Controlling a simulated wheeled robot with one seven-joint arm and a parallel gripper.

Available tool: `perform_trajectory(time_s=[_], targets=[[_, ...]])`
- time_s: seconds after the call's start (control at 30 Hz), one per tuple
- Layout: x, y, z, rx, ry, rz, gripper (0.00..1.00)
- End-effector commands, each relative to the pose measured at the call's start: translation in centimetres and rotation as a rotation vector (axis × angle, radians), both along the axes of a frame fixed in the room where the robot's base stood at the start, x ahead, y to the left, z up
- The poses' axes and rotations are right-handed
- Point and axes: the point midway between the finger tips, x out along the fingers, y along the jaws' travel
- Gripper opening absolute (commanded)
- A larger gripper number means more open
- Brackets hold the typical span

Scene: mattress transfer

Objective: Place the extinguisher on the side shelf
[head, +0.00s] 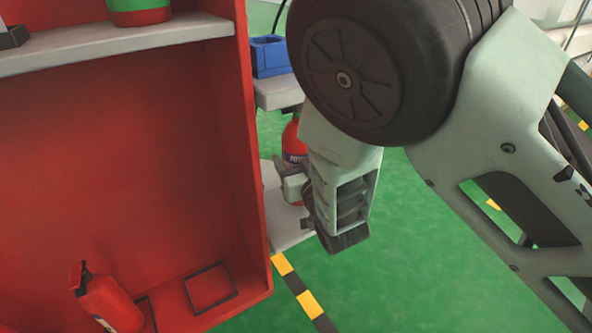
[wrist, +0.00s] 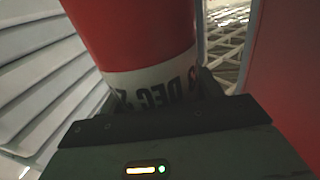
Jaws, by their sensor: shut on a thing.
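A red extinguisher (head: 293,140) is partly hidden behind my gripper (head: 296,190) in the head view. In the wrist view its red body (wrist: 135,35) with a white lettered band fills the upper middle, directly against my gripper. My gripper is shut on it. The grey side shelf (head: 288,234) shows beside the red cabinet, with an upper grey board (head: 277,93) above it. The extinguisher appears over the lower shelf board; its base is hidden, so I cannot tell whether it touches the board.
The red cabinet (head: 130,130) stands close on the left, with another extinguisher (head: 105,300) tilted at its bottom. A blue box (head: 269,56) sits on the upper board. Green floor (head: 410,280) is open at the right. Grey slats (wrist: 40,70) are at the wrist view's left.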

Motion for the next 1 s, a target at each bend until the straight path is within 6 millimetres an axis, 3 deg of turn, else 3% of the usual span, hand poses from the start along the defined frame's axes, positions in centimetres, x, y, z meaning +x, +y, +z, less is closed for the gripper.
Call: perform_trajectory(time_s=[0.1,0.53,0.57,0.6,1.0], targets=[[0.0,0.1,-1.8,0.001,-0.006,0.001,0.08],[0.0,0.0,-2.1,0.004,-0.006,0.0,0.08],[0.0,0.0,-2.2,0.001,-0.002,0.001,0.72],[0.0,0.0,-2.2,0.001,-0.002,0.001,0.83],[-0.4,-0.1,-1.9,0.0,0.001,0.001,0.86]])
